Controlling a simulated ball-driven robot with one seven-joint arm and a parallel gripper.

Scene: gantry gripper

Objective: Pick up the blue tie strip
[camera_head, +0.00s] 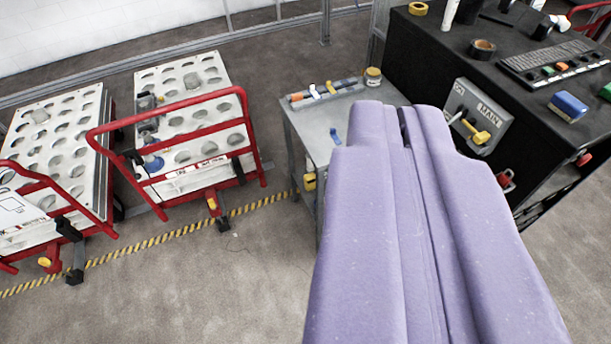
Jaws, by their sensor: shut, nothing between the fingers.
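My gripper (404,112) shows as two large lavender fingers, side by side and pressed together. It is shut and empty, and reaches from the bottom of the view up over the table. The fingers hide the table's right part. I cannot tell how high the gripper is above the table.
A tool with orange parts (325,92) and a tape roll (373,76) are at the table's back. A black bench (440,65) with a keyboard (545,62) stands right. Red-framed carts (180,110) stand left. Floor (230,280) is clear at front left.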

